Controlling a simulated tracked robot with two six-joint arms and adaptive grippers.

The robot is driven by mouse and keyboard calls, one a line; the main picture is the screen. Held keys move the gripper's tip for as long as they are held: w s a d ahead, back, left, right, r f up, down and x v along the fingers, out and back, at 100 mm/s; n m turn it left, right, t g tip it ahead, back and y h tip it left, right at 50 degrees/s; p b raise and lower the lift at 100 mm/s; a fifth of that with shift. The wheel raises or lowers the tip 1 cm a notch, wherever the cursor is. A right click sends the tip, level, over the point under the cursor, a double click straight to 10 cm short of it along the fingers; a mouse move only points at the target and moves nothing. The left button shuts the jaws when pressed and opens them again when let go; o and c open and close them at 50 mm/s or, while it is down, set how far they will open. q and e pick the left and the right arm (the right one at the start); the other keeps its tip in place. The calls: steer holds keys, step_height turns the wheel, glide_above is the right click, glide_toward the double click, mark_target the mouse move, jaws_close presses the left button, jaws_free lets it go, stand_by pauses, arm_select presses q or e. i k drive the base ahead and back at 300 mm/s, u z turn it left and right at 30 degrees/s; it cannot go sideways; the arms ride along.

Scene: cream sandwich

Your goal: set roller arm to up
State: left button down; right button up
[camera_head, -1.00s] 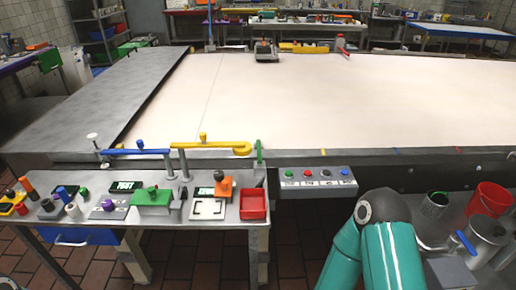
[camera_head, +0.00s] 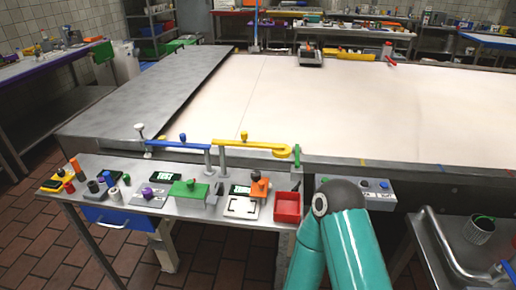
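A yellow bar with a hooked right end (camera_head: 254,145) lies about level on grey posts along the near edge of the large table. A short green upright piece (camera_head: 297,158) stands just right of the yellow hook. No label shows which of these is the roller arm. A teal link of one of my arms rises at the bottom, right of centre. Neither gripper is in view.
A large pale-topped table (camera_head: 330,110) fills the middle. A grey side bench (camera_head: 150,215) carries a red tray (camera_head: 288,206), a green block (camera_head: 188,189) and small coloured items. A button box (camera_head: 378,190) is partly hidden by my arm. A metal pot (camera_head: 479,231) is at right.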

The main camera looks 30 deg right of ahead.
mark_target(298, 148)
steer(key=u, duration=0.8)
steer(key=k, duration=1.45)
steer(key=z, duration=0.95)
steer(key=i, duration=1.05)
steer(key=u, duration=0.05)
